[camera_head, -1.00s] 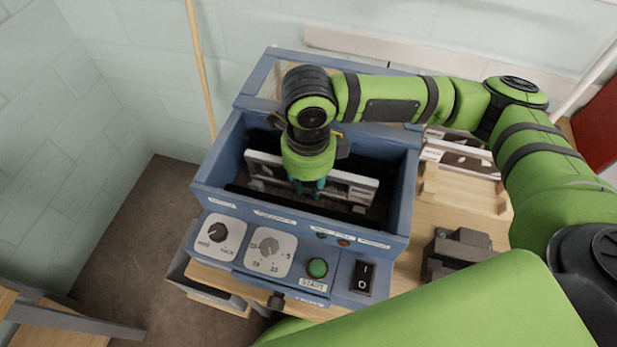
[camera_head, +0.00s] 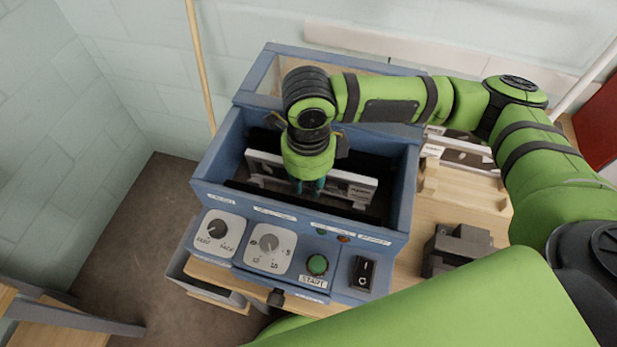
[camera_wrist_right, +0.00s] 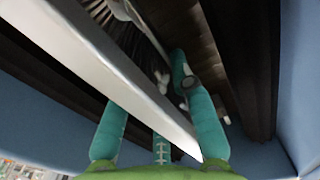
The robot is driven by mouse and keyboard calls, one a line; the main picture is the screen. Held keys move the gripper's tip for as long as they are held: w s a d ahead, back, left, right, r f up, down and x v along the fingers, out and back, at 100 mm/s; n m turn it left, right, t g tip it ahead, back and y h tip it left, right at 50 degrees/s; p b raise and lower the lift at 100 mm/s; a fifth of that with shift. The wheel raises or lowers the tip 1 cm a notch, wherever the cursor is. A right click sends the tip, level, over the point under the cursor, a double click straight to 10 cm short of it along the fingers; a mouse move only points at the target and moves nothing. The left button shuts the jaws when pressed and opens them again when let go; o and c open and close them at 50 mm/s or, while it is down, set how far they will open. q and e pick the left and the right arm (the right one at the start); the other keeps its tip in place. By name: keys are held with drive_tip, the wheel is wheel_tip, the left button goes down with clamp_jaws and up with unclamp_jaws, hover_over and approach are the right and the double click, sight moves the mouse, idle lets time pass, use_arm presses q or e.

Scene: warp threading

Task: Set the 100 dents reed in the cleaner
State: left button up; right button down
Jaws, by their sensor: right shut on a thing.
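The blue cleaner (camera_head: 403,190) stands open on the table, with its dark basin inside. A light grey reed (camera_head: 356,190) is inside the basin, lying lengthwise across it; its label is too small to read. My right gripper (camera_head: 307,187) reaches down into the basin and is shut on the reed near its middle. In the right wrist view the teal fingers (camera_wrist_right: 155,110) stand on both sides of the reed's pale bar (camera_wrist_right: 125,75). The reed's lower edge is hidden, so I cannot tell whether it rests on the bottom. My left gripper is not in view.
The front panel has two dials, a green start button (camera_head: 317,264) and a black switch (camera_head: 363,274). To the right, a wooden rack (camera_head: 462,190) holds other reeds (camera_head: 463,152). A dark grey block (camera_head: 457,250) sits on the table. A wooden pole (camera_head: 201,65) stands behind left.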

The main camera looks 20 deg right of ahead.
drive_tip(key=c, duration=1)
unclamp_jaws()
wheel_tip(320, 180, up, 12)
